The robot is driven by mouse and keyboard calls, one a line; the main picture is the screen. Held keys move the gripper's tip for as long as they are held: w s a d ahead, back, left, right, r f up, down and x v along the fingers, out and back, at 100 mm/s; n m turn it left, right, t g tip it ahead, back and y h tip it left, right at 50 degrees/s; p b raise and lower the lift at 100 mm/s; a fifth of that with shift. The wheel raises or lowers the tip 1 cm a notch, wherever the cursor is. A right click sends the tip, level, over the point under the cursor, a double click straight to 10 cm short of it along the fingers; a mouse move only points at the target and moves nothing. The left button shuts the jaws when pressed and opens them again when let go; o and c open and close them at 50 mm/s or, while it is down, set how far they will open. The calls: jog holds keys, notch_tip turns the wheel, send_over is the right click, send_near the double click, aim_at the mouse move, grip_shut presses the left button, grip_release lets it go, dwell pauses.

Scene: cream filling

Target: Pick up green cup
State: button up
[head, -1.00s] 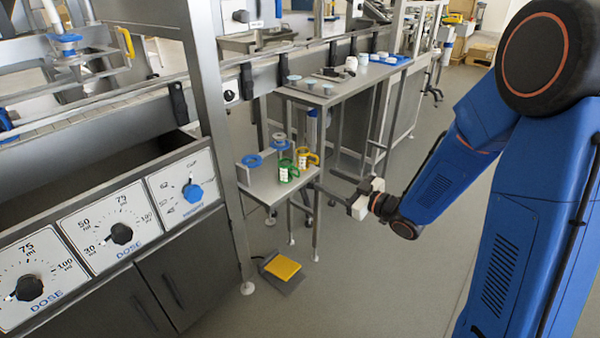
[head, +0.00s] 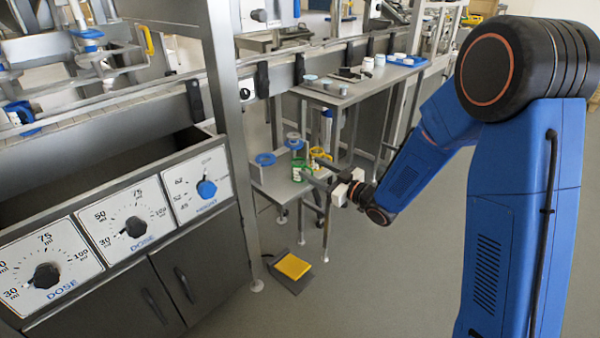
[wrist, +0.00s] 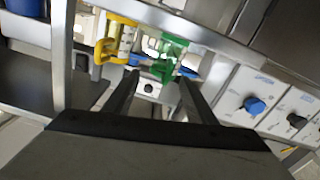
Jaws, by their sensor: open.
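The green cup (head: 297,173) stands on a small metal shelf (head: 283,187), partly covered by my gripper's finger in the head view. In the wrist view the green cup (wrist: 172,55) shows just ahead of the fingertips, nearer the right finger. My gripper (head: 312,172) is open, and its fingers point toward the cup from the right. In the wrist view my gripper (wrist: 157,80) has nothing between its fingers. I cannot tell whether a finger touches the cup.
A yellow cup (head: 319,154) stands close beside the green one, and shows left of it in the wrist view (wrist: 110,47). A blue ring-shaped part (head: 265,159) and a blue-topped piece (head: 293,139) are also on the shelf. A yellow pedal (head: 292,266) lies on the floor below.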

aim_at(305, 165)
jog(key=shift+x, duration=2.95)
jog(key=shift+s+f, duration=0.1)
jog(key=c, duration=0.9)
jog(key=shift+c, duration=0.2)
